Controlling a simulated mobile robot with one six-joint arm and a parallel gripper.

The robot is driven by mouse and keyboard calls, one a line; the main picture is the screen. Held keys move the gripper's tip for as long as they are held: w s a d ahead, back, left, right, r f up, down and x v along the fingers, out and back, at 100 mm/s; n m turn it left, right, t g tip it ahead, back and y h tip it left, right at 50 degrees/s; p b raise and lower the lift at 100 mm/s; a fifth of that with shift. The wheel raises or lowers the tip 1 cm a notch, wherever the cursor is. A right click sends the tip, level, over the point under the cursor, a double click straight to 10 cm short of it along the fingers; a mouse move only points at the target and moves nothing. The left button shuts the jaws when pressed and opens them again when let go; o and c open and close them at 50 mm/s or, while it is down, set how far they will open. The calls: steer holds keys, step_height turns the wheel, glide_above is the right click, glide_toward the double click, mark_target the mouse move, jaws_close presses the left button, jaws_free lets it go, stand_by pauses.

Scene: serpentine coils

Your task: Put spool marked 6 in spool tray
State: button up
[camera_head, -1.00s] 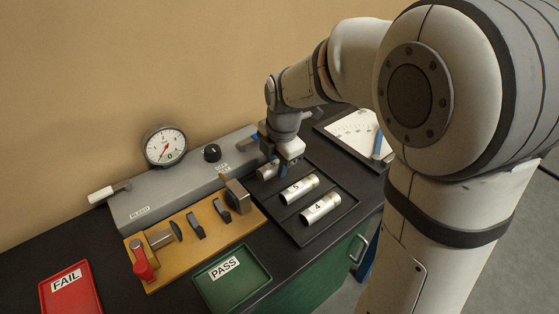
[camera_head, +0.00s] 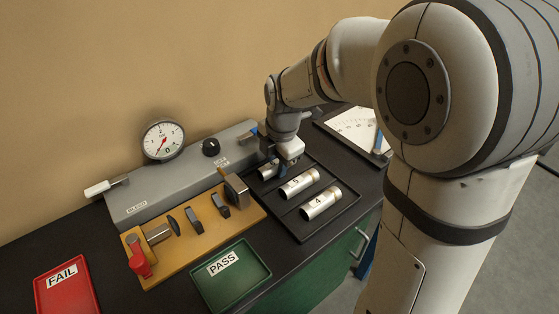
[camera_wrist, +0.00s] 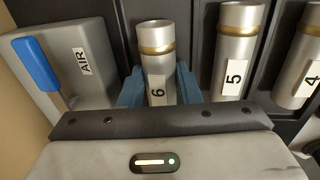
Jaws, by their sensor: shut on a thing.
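The spool marked 6 (camera_wrist: 157,62) is a silver cylinder with a brass band and a white label. It lies in the black spool tray (camera_head: 325,223), in the slot nearest the grey test box. My gripper (camera_wrist: 158,88) has its blue fingers on either side of this spool and is shut on it. In the head view my gripper (camera_head: 283,170) comes down from above and partly hides the spool. The spool marked 5 (camera_head: 299,183) and the spool marked 4 (camera_head: 321,203) lie in the tray's other slots.
A grey test box (camera_head: 180,180) with a gauge (camera_head: 163,140) and a blue-handled AIR valve (camera_wrist: 37,64) stands left of the tray. A yellow fixture (camera_head: 190,238), a green PASS tray (camera_head: 232,276) and a red FAIL tray (camera_head: 68,290) are in front. A chart board (camera_head: 350,128) lies behind.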

steer(key=shift+f, duration=0.4)
steer(key=o, duration=1.1)
